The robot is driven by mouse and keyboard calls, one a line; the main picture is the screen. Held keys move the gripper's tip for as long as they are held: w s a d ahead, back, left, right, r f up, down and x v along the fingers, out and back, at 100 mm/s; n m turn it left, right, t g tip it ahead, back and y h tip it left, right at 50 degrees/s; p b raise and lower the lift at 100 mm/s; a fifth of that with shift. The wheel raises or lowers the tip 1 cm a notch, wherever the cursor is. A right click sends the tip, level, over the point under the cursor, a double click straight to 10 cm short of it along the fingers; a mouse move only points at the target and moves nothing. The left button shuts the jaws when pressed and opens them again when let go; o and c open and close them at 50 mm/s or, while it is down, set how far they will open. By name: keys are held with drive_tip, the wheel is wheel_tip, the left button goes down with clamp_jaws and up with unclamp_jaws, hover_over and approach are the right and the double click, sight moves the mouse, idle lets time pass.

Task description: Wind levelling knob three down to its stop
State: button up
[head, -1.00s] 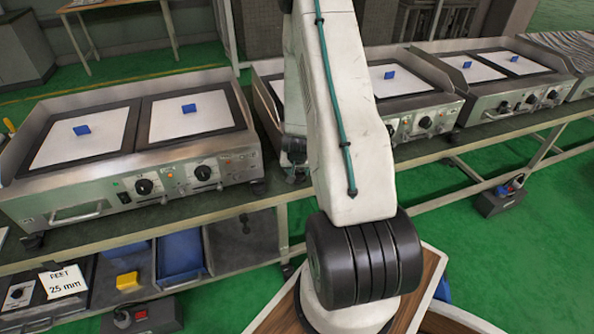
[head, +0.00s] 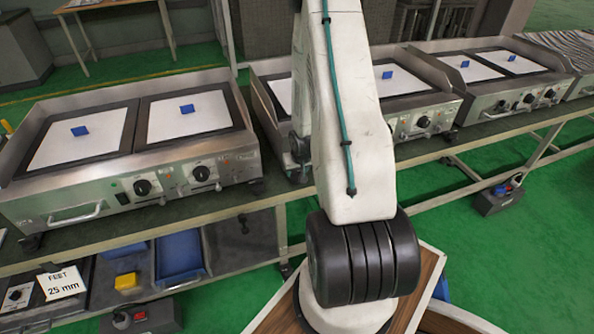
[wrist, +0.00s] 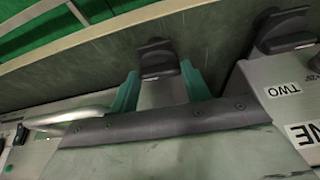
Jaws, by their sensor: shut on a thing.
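In the wrist view, my gripper (wrist: 160,71) has green fingertips on either side of a black knob (wrist: 157,58) under the edge of a steel appliance. The jaws are shut on this knob. Its number is not readable here. A second, similar dark knob (wrist: 284,32) stands to the right, apart from my gripper. A label reading TWO (wrist: 284,90) shows upside down on the steel near it, with a partly cut-off label below. In the head view my arm hides my gripper and the held knob.
In the head view, a steel griddle (head: 228,166) stands left on the long bench, with more griddles (head: 487,104) to the right. A FEET 25 mm card (head: 62,283), yellow block (head: 126,281) and blue bin (head: 180,255) lie below. A bar handle (wrist: 70,117) is near my gripper in the wrist view.

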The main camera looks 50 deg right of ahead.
drive_tip(key=o, duration=1)
drive_tip(key=v, duration=0.7)
drive_tip(key=shift+s+r, duration=0.2)
drive_tip(key=shift+r, duration=0.15)
drive_tip(key=shift+a, duration=0.15)
drive_tip(key=s+a+r+g+y, duration=0.1)
drive_tip(key=s+a+r+g, duration=0.1)
drive_tip(key=s+a+g, duration=0.35)
drive_tip(key=s+a+r+n+t, duration=0.1)
drive_tip(key=s+a+r+n, duration=0.2)
drive_tip(key=a+r, duration=1.1)
drive_tip(key=s+a+r+n+t+y, duration=0.1)
drive_tip(key=s+a+r+n+t, duration=0.1)
drive_tip(key=s+a+r, duration=0.6)
drive_tip(key=a+r+n, duration=0.1)
drive_tip(key=a+r, duration=0.4)
drive_tip(key=r, duration=0.4)
drive_tip(key=shift+s+a+r+n, duration=0.2)
drive_tip(key=shift+s+a+n, duration=0.15)
drive_tip(key=shift+a+n, duration=0.05)
